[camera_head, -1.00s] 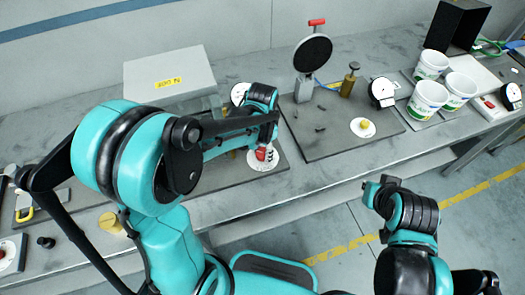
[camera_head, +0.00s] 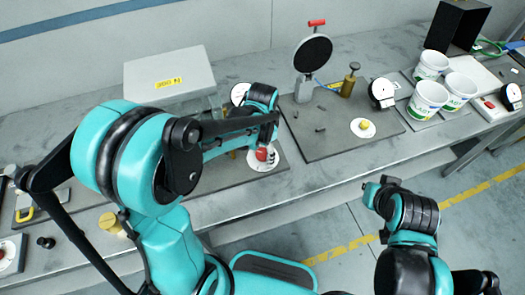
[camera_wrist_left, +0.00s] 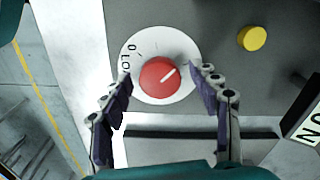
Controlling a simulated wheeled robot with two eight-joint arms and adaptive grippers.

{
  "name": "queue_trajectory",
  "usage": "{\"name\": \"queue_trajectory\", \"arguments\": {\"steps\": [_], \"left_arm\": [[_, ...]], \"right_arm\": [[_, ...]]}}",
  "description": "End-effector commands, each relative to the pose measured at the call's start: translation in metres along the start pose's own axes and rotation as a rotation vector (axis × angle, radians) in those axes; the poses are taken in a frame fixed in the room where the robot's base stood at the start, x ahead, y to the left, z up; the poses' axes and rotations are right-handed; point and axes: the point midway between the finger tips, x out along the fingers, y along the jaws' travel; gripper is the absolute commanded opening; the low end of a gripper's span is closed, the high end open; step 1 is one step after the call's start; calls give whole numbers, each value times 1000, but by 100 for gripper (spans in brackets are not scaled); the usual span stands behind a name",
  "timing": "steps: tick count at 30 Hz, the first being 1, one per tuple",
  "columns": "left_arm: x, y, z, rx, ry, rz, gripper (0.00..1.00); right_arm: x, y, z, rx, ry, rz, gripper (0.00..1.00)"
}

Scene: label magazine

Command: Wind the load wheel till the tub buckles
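A red knob (camera_wrist_left: 159,77) with a white pointer line sits on a white disc (camera_wrist_left: 188,52) marked "0" and, partly hidden, "LO"; it looks like the load wheel. The pointer slants to the upper right in the left wrist view. My left gripper (camera_wrist_left: 165,80) is open, one finger on each side of the knob, with gaps. In the head view the knob (camera_head: 262,153) shows below my left gripper's fingers. Several white tubs with green labels (camera_head: 431,64) stand upright at the right; none looks buckled. My right gripper (camera_head: 385,190) hangs before the bench, its fingers unclear.
A yellow button (camera_wrist_left: 252,38) is beside the disc. A dark plate (camera_head: 325,145) carries a round black disc on a stand (camera_head: 312,53) and a yellow knob (camera_head: 363,126). A dial gauge (camera_head: 382,93) stands near the tubs. A light grey box (camera_head: 170,72) is behind my left arm.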

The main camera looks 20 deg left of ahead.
Motion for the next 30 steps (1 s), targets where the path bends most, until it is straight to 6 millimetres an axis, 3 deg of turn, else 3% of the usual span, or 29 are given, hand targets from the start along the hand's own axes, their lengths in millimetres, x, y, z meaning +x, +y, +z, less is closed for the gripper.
{"name": "queue_trajectory", "arguments": {"steps": [8, 21, 30], "left_arm": [[-14, 0, 0, 0, 0, 0, 61], [-101, 0, 0, 0, 0, 0, 61], [-120, 0, 0, 0, 0, 0, 61]], "right_arm": [[0, 0, 0, 0, 0, 0, 0], [0, 0, 0, 0, 0, 0, 0], [0, 0, 0, 0, 0, 0, 0]]}}
